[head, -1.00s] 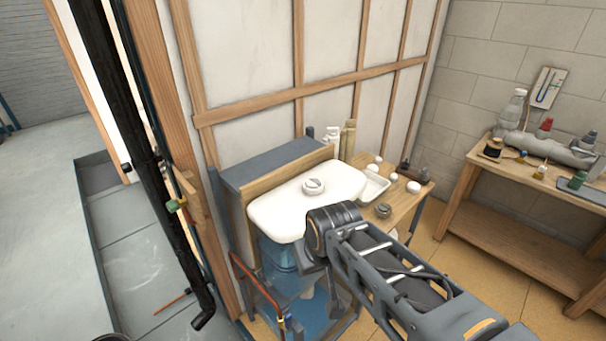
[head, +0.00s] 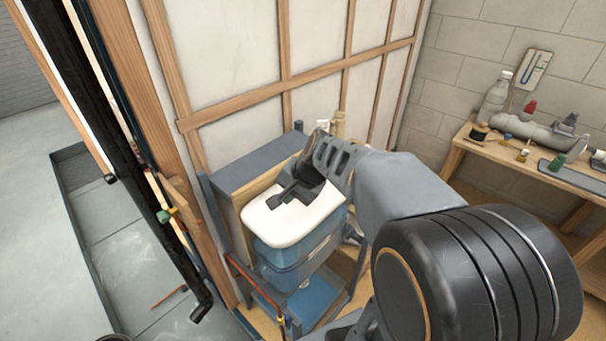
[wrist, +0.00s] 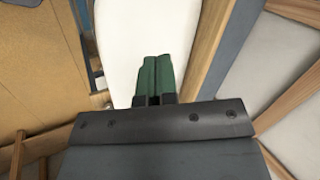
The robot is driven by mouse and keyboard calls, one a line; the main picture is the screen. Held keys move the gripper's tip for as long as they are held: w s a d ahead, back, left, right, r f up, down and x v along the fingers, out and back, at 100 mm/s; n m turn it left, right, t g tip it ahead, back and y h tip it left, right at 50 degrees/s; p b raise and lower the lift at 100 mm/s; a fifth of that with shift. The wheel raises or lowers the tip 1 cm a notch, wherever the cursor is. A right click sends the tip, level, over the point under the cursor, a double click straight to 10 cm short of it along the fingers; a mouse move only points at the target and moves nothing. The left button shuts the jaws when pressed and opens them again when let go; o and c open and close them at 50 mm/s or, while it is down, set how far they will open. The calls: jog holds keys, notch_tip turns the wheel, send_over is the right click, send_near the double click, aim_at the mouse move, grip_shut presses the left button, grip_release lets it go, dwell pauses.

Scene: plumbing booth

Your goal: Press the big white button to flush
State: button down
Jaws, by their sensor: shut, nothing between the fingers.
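The white tank lid (head: 283,230) sits on top of a translucent blue tank (head: 290,262) in a blue-grey frame. It also fills the middle of the wrist view (wrist: 130,30). My gripper (head: 276,202) is over the lid, its fingers pointing down toward the lid's middle. In the wrist view its two green fingertips (wrist: 155,60) are together and empty against the white lid. The round button on the lid is hidden behind my gripper in both current views. I cannot tell whether the fingertips touch it.
A stud wall (head: 235,60) with wooden battens rises behind the tank. A black pipe (head: 110,130) stands at the left. A wooden workbench (head: 500,165) with bottles and fittings is at the right. Grey floor (head: 30,250) is open at the far left.

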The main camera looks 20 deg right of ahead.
jog(key=w+d+r+m+t+y+p, duration=0.1)
jog(key=w+d+r+m+t+p, duration=0.2)
jog(key=w+d+m, duration=0.5)
jog(key=w+m, duration=0.2)
jog(key=shift+w+d+r+y+p, duration=0.15)
jog(key=shift+w+d+y+p, duration=0.15)
jog(key=shift+d+p, duration=0.1)
notch_tip(320, 180, down, 9)
jog(key=b, duration=0.7)
jog(key=shift+r, duration=0.1)
jog(key=shift+f+b, duration=0.2)
jog(key=shift+b, duration=0.1)
dwell(1.2)
jog(key=shift+f+b, duration=0.25)
jog(key=shift+b, duration=0.05)
